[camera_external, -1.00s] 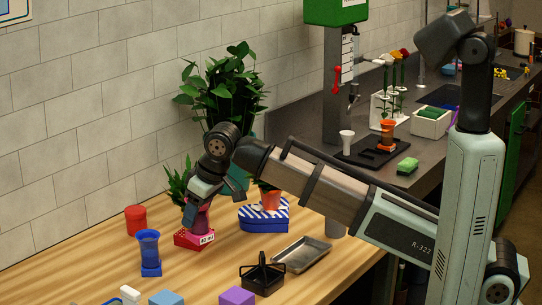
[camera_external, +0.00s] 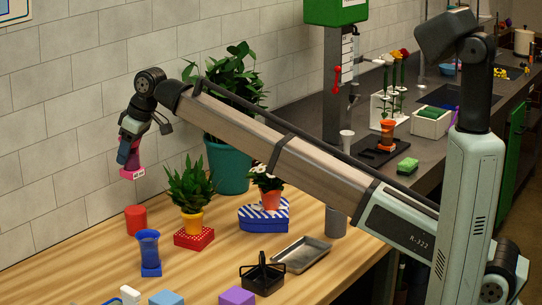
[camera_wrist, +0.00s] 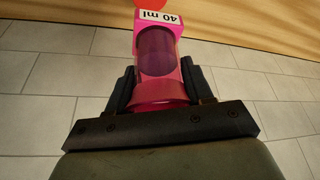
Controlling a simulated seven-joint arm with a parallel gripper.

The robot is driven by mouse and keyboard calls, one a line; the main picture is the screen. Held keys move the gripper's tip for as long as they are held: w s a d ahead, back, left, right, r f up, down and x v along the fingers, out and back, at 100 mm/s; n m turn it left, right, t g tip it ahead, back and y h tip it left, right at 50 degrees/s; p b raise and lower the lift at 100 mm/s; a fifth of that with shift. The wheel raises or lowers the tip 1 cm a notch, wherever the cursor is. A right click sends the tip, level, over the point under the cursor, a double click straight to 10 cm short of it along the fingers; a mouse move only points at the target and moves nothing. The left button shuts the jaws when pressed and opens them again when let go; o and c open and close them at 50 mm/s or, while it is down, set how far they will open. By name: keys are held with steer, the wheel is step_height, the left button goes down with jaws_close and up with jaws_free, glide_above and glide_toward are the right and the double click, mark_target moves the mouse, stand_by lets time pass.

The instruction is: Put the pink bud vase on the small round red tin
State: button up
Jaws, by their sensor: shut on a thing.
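The pink bud vase (camera_external: 133,169) is held in my gripper (camera_external: 130,150), high above the table near the tiled wall. In the wrist view the vase (camera_wrist: 160,60) is translucent pink with a "40 ml" label at its far end, and the fingers of my gripper (camera_wrist: 162,88) close on both its sides. The small round red tin (camera_external: 136,220) stands on the wooden table, below the vase in the external view. A bit of red (camera_wrist: 150,3), likely the tin, shows at the top edge of the wrist view, just beyond the vase.
A blue vase on a blue block (camera_external: 149,252) stands just right of and nearer than the tin. A yellow-potted plant (camera_external: 193,218) stands on a red dotted box (camera_external: 192,238). A blue striped box (camera_external: 262,216) and a metal tray (camera_external: 301,254) lie further right.

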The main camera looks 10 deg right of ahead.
steer(key=shift+w+a, duration=0.2)
steer(key=shift+w, duration=0.1)
steer(key=shift+f, duration=4.85)
steer(key=shift+f, duration=0.15)
steer(key=o, duration=1.3)
steer(key=v, duration=1.2)
steer(key=shift+d, duration=0.1)
steer(key=shift+w+d, duration=0.1)
